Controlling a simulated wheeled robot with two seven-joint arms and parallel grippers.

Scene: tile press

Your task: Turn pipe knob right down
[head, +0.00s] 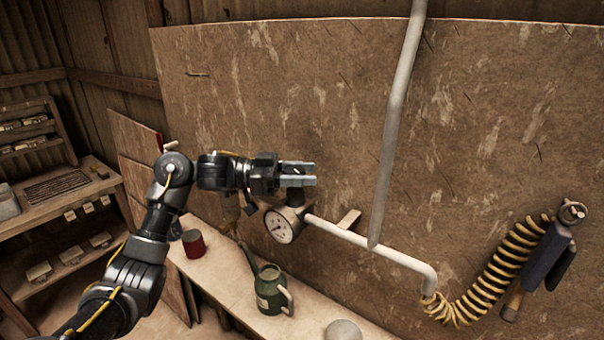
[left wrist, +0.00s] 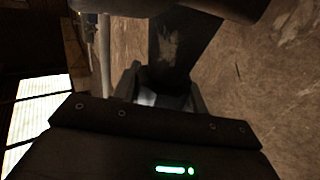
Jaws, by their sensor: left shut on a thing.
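My left gripper (head: 298,175) is at the pipe by the back wall, just above the round white-faced gauge (head: 280,226). It is shut on the pipe knob, which the fingers mostly hide in the head view. In the left wrist view, the dark, worn knob (left wrist: 180,50) runs up from between the fingers of my left gripper (left wrist: 165,95). The white pipe (head: 350,236) runs right from the gauge and bends down at its right end. My right gripper is not in view.
A green watering can (head: 272,290) and a red can (head: 194,244) stand on the bench below. A yellow coiled hose (head: 500,265) hangs at the right. A pale vertical pipe (head: 397,110) crosses in front of the wall board. Shelves (head: 60,215) stand at the left.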

